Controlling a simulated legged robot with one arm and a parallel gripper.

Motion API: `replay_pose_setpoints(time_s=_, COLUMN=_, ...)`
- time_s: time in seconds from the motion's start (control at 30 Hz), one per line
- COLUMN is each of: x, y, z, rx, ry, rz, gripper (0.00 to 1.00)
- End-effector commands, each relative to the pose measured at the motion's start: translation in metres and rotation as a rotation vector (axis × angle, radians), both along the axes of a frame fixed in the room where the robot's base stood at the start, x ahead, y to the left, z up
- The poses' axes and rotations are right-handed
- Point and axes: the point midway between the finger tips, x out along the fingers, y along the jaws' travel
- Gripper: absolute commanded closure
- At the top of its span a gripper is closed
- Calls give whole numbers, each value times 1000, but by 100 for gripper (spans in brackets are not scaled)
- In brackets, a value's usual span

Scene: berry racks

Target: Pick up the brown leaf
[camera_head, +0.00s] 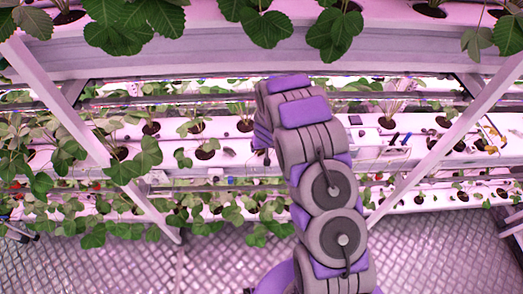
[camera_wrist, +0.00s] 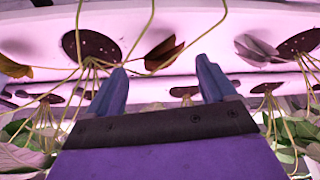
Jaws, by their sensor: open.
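A reddish-brown leaf (camera_wrist: 164,52) shows in the wrist view, near the upper middle, close to the white planter channel. It appears between and beyond the two blue fingertips of my gripper (camera_wrist: 164,76). My gripper is open, with nothing held between its fingers. I cannot tell how far the leaf lies beyond the fingertips. A second yellow-brown leaf (camera_wrist: 13,68) shows at the left edge of the wrist view. In the head view my arm reaches into the rack, and I cannot make out my gripper or the brown leaf clearly.
A white planter channel (camera_wrist: 200,25) with dark holes crosses the wrist view. Thin stems hang in front of it and by the left finger. Green leaves crowd both lower sides. In the head view, slanted rack posts (camera_head: 440,140) flank my arm and an upper shelf (camera_head: 200,48) crosses above.

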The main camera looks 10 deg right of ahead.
Motion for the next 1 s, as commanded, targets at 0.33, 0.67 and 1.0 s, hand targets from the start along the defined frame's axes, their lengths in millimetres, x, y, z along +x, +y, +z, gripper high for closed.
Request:
replay_pose_setpoints(time_s=0.33, x=5, y=1, z=-10, rx=0, ry=1, rz=0, gripper=16)
replay_pose_setpoints(time_s=0.67, x=19, y=5, z=-31, rx=0, ry=3, rz=0, gripper=16)
replay_pose_setpoints(time_s=1.0, x=27, y=5, z=-50, rx=1, ry=-1, rz=-2, gripper=16)
